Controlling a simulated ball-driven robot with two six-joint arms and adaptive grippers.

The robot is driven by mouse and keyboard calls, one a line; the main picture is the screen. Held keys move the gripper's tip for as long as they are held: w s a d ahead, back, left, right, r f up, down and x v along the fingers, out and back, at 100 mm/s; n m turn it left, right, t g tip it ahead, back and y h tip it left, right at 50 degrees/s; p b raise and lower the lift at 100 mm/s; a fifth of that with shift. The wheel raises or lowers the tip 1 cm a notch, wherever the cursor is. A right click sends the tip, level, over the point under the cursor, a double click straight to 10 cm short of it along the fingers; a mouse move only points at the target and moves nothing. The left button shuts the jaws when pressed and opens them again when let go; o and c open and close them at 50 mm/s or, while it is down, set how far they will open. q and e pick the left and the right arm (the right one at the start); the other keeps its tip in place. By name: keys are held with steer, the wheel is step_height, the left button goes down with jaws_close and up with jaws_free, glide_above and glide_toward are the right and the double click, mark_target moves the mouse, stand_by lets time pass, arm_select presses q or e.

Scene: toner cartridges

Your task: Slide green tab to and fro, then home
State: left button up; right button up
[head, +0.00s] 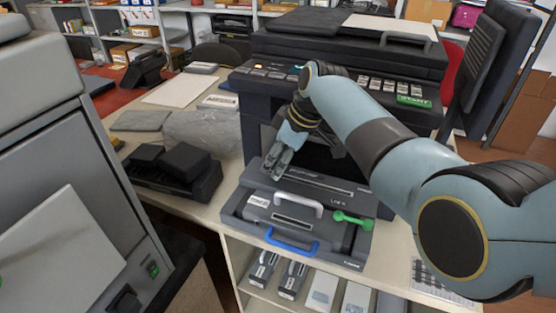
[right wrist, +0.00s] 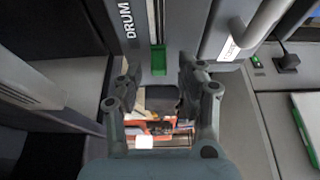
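The green tab (right wrist: 158,59) shows in the right wrist view, on a grey cartridge part (right wrist: 135,22) marked "DRUM". My right gripper (right wrist: 158,78) is open, with one finger to either side of the tab's line and a gap on both sides; contact does not show. In the head view my right gripper (head: 283,162) is in front of the dark printer, above the pulled-out grey unit (head: 255,228). Its fingers hide what lies behind them there, and I cannot make out the tab. My left gripper is not in view.
The grey unit carries a pale handle (head: 298,203), a blue handle (head: 290,243) and a green lever (head: 352,220). The printer (head: 345,55) stands behind. A black tray (head: 175,175) lies left on the table. A grey machine (head: 55,140) fills the left. Boxed cartridges stand on a shelf below.

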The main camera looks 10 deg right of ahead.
steer(key=shift+d, duration=0.1)
steer(key=v, duration=1.2)
steer(key=shift+w, duration=0.1)
